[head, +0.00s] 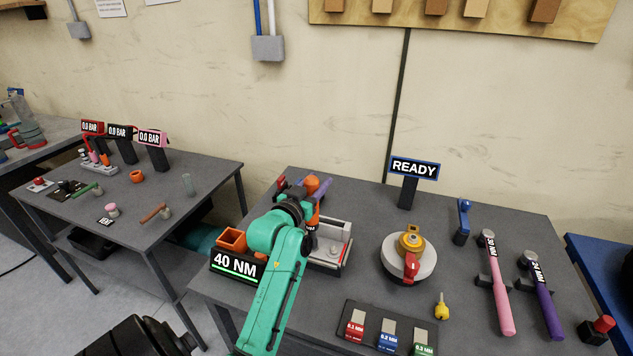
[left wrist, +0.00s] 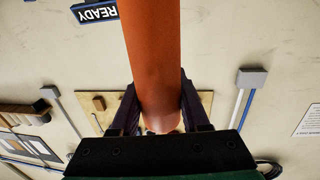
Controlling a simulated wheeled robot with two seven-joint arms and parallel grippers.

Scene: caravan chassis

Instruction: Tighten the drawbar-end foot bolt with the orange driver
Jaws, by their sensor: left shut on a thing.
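My left gripper (head: 308,196) is above the left part of the main bench. It is shut on the orange driver (head: 314,217), which also fills the middle of the left wrist view (left wrist: 152,60) between the two dark fingers. In the head view the driver stands roughly upright over a pale metal fixture (head: 341,236) with a light round part on it. My arm and gripper partly hide the fixture, so I cannot tell whether the driver's tip touches a bolt. A sign reading 40 NM (head: 236,264) is in front. My right gripper is not in view.
An orange bin (head: 232,240) sits left of my arm. A round hub with a yellow and red fitting (head: 409,253), a READY sign (head: 415,168), a pink wrench (head: 499,290) and a purple wrench (head: 545,300) are to the right. Coloured gauge blocks (head: 389,333) lie at the front.

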